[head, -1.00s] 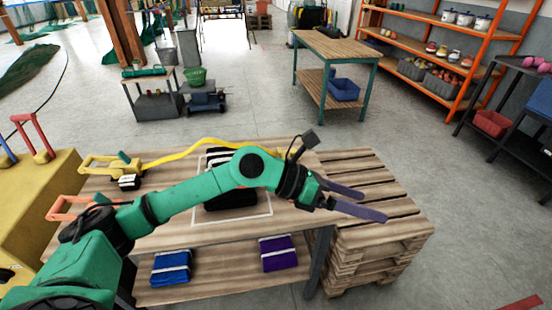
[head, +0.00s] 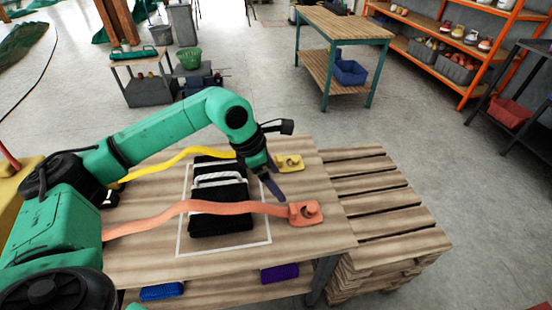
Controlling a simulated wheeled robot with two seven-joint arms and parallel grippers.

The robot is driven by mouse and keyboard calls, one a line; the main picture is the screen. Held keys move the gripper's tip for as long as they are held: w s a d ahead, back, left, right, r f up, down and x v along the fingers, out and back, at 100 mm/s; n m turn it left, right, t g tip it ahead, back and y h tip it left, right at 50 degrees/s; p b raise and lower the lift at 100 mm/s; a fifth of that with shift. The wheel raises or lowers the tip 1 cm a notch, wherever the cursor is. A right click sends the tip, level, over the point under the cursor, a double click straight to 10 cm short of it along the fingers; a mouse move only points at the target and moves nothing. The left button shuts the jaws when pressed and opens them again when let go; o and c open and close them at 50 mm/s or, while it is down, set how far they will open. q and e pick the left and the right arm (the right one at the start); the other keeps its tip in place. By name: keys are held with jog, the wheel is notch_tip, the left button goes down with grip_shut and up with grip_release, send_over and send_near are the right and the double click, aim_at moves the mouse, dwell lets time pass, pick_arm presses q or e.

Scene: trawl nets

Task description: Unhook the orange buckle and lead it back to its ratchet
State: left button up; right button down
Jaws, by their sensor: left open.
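The orange buckle (head: 300,219) lies flat near the right end of the wooden table, around a small round peg. Its orange strap (head: 165,219) runs left across a black folded bundle (head: 222,221) with a white handle. The strap's left end and the orange ratchet are hidden behind my left arm. My left gripper (head: 274,188) is open and empty, pointing down just up and left of the orange buckle, apart from it. My right gripper is not in view.
A yellow buckle (head: 291,164) with a yellow strap (head: 180,158) lies just behind my left gripper. A white outline (head: 262,241) surrounds the bundle. Slatted pallets (head: 385,205) adjoin the table's right end. Blue (head: 162,291) and purple (head: 280,273) bundles lie on the lower shelf.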

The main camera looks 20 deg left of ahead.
aim_at(294, 208)
pick_arm(q)
jog(key=x, duration=0.4)
jog(key=p+x, duration=0.1)
jog(key=x, duration=0.4)
jog(key=s+d+p+x, duration=0.1)
jog(key=x, duration=0.3)
jog(key=shift+w+f, duration=0.1)
jog(key=shift+f, duration=0.2)
jog(key=shift+c, duration=0.9)
jog(key=c, duration=1)
jog(key=shift+w+d, duration=0.3)
jog(key=shift+d, duration=0.15)
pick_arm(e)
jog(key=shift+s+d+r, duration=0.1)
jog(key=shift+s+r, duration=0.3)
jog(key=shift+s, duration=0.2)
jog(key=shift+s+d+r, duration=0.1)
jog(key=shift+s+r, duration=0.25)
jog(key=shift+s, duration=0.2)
pick_arm(q)
jog(key=shift+r, duration=0.2)
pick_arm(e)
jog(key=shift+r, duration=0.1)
